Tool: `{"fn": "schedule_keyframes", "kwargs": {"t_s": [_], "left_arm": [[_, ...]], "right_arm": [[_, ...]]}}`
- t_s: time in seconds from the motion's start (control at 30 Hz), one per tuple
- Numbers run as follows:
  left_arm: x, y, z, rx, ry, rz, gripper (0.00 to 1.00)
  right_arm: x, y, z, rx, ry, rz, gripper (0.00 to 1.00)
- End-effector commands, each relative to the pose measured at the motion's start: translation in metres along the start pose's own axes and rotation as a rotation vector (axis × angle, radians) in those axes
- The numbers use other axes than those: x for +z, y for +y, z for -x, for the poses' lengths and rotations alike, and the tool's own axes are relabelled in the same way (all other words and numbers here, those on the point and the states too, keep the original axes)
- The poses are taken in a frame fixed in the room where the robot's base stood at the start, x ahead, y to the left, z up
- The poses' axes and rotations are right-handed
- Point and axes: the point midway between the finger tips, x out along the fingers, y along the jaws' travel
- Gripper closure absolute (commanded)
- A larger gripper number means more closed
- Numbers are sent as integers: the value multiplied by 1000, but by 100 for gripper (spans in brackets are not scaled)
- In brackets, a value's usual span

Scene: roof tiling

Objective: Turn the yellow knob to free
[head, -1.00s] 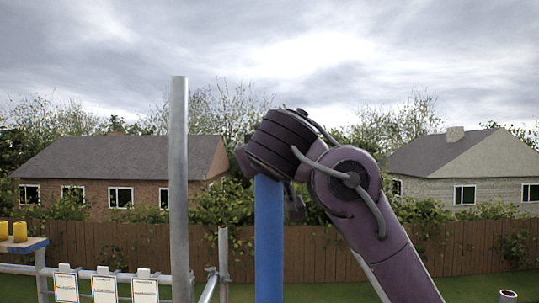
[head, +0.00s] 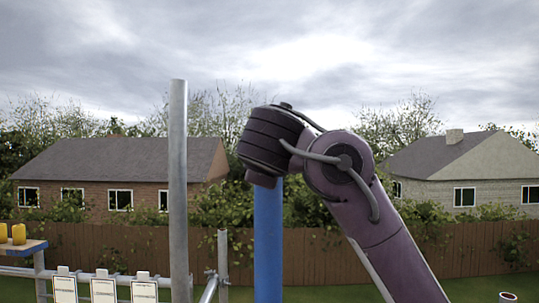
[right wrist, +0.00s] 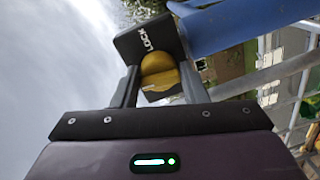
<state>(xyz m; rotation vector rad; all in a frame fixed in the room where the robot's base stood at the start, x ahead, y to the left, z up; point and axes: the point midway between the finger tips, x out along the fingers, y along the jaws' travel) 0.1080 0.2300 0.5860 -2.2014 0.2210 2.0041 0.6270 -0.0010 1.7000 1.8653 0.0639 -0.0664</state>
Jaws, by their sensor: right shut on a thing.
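The yellow knob (right wrist: 158,72) is in the right wrist view, on the face of a black box (right wrist: 148,40) printed with the word LOCK. My right gripper (right wrist: 158,88) is shut on the knob, with one finger on each side of it. The fingers hide part of the knob, and I cannot tell which way it points. In the head view the knob, the box and my right gripper's fingers do not show; only my purple and black right arm does. My left gripper is in neither view.
A blue post (head: 268,240) stands behind my right arm, and a bare grey pole (head: 179,180) stands to its left. A brown fence (head: 460,247) runs behind.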

Motion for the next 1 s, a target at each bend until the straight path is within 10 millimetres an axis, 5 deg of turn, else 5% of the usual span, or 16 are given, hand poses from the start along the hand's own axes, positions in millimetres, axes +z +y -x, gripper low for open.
{"fn": "schedule_keyframes", "kwargs": {"t_s": [0.87, 0.9, 1.0], "left_arm": [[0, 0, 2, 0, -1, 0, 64], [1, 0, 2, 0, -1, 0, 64], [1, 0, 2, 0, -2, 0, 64]], "right_arm": [[-1, 8, 3, 12, -6, 145, 83], [-1, 8, 3, 12, -6, 145, 58], [-1, 7, 3, 11, -7, 147, 45]]}}
